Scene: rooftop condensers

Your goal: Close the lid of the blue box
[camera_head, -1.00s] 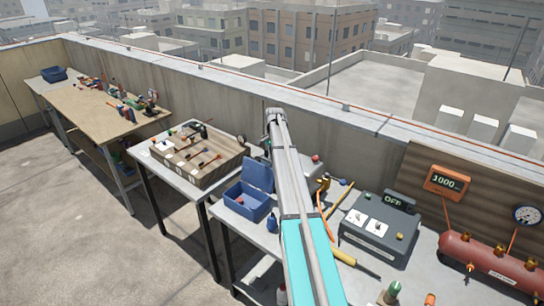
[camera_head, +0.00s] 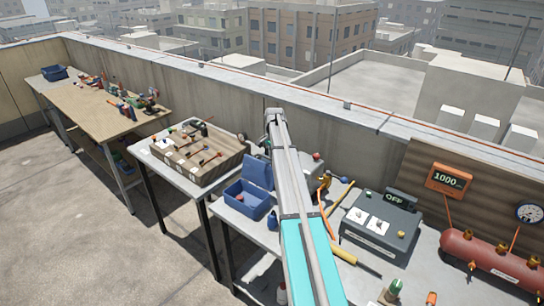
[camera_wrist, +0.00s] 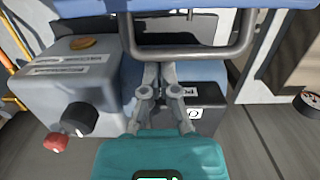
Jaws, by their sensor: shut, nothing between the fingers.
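The blue box (camera_head: 248,199) stands on the grey bench in the head view, left of my arm. Its lid (camera_head: 257,172) stands up at the back, so the box is open. My arm crosses the head view and hides my gripper there. In the wrist view my gripper (camera_wrist: 168,72) is shut and empty, with its fingertips near a dark bar-like handle (camera_wrist: 190,52). Blue surfaces show above and behind the fingers; I cannot tell which part of the box they are, or whether the fingers touch anything.
A grey unit (camera_wrist: 75,85) with a yellow button and black and red knobs is left of my fingers in the wrist view. In the head view, a grey control box (camera_head: 380,228) and a red tank (camera_head: 490,255) stand to the right. A wooden tray (camera_head: 195,160) is left.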

